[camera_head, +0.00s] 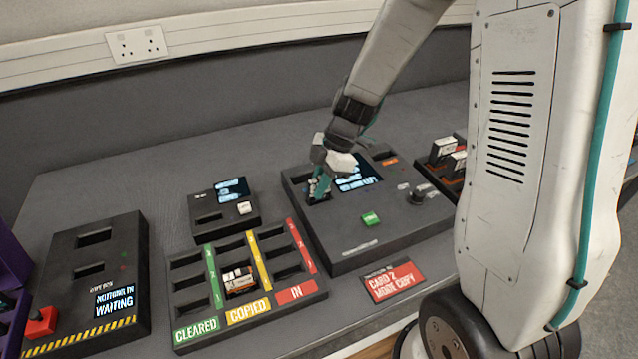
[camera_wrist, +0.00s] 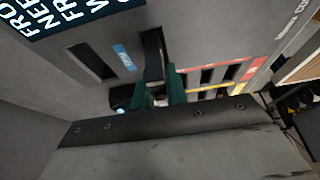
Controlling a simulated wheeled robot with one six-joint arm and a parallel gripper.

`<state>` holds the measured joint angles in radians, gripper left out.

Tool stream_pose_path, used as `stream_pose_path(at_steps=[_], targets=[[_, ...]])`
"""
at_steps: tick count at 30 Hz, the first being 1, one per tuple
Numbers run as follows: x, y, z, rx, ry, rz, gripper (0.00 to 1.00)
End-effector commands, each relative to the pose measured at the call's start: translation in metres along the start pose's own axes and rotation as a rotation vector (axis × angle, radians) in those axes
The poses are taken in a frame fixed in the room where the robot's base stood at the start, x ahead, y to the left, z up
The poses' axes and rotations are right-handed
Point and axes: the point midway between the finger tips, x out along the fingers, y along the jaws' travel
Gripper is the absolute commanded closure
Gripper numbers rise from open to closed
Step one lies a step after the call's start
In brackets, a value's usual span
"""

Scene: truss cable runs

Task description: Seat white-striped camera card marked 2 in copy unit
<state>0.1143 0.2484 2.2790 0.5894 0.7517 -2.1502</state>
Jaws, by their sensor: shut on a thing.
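The copy unit (camera_head: 345,225) is a large dark box with a lit screen, a green button and a knob. My gripper (camera_head: 319,190) points down at the unit's upper left, low over its top beside the screen. In the wrist view my teal fingers (camera_wrist: 160,94) are shut on a dark, narrow thing, probably the card. Its white stripes and mark do not show, and I cannot tell how deep it sits in a slot. An open slot (camera_wrist: 92,60) and a blue label (camera_wrist: 123,56) of the unit show to the left of the fingers.
A sorting tray (camera_head: 180,336) marked CLEARED, COPIED and IN holds one card (camera_head: 239,280) in its middle column. A small unit (camera_head: 207,228) stands behind it. A waiting unit (camera_head: 70,265) is at left. A rack at right holds white cards (camera_head: 443,148). A red sign (camera_head: 393,282) lies in front.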

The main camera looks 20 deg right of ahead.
Motion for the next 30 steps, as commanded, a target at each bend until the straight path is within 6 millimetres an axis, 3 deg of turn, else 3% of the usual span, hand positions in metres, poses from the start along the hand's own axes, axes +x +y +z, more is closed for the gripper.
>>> stream_pose_path(at_steps=[23, 24, 26, 30], targets=[[0.0062, 0.0, 0.0024, 0.0, 0.0, 0.0, 1.0], [0.0062, 0.0, 0.0024, 0.0, 0.0, 0.0, 0.75], [0.0062, 0.0, 0.0024, 0.0, 0.0, 0.0, 0.6], [0.0062, 0.0, 0.0024, 0.0, 0.0, 0.0, 0.6]])
